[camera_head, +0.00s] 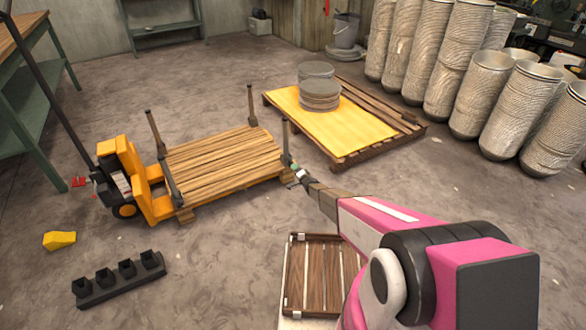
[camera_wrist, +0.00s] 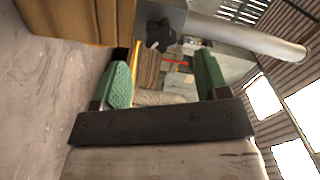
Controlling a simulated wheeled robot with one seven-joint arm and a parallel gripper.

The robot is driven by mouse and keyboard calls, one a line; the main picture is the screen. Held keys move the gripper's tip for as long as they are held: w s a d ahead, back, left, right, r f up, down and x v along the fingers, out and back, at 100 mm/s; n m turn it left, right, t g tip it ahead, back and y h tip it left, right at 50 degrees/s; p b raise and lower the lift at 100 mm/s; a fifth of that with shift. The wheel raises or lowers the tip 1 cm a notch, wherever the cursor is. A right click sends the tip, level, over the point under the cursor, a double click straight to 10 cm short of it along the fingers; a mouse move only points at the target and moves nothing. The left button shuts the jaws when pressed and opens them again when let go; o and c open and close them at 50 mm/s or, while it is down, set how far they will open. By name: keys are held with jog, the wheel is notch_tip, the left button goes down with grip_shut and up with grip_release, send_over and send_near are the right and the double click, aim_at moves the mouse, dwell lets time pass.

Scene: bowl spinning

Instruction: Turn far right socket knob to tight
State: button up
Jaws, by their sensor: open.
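The wooden pallet (camera_head: 225,160) on the yellow pallet jack (camera_head: 128,175) has dark upright posts at its corners. My gripper (camera_head: 296,172) is small in the head view, beside the near right corner, close to that corner's post (camera_head: 285,134). In the wrist view my gripper (camera_wrist: 163,76) has its green-padded fingers spread, with nothing held between them. A black star-shaped knob (camera_wrist: 160,34) sits on a grey metal socket (camera_wrist: 172,14) just beyond the fingertips. I cannot see the fingers touching it. A grey post (camera_wrist: 250,38) extends right from the socket. How tight the knob is cannot be told.
A second pallet (camera_head: 375,110) with a yellow board and round stacks stands behind. Tall bowl stacks (camera_head: 465,70) fill the back right. A wooden crate (camera_head: 313,275), a black holder (camera_head: 118,278) and a yellow block (camera_head: 60,240) are on the floor.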

jog(key=v, duration=0.5)
jog(key=shift+s+d, duration=0.1)
jog(key=s+d+r+g+h, duration=0.2)
jog(key=s+d+r+h, duration=0.3)
jog(key=d+r, duration=0.4)
jog(key=s+d+r+g+h, duration=0.2)
jog(key=s+d+r+h, duration=0.4)
jog(key=r, duration=0.5)
jog(key=s+d+r+n+g, duration=0.2)
jog(key=s+r, duration=0.4)
jog(key=s, duration=0.5)
jog(key=s+d+r+n+g, duration=0.2)
jog(key=s+r+g, duration=0.3)
jog(key=s, duration=0.6)
jog(key=s+d+r+n+g+y, duration=0.1)
jog(key=s+d+r+n+g, duration=0.1)
jog(key=s+r, duration=0.6)
jog(key=s+d+g, duration=0.1)
jog(key=s+g, duration=0.1)
jog(key=shift+s+d+r+n, duration=0.25)
jog(key=shift+s+d+n, duration=0.05)
jog(key=shift+s, duration=0.1)
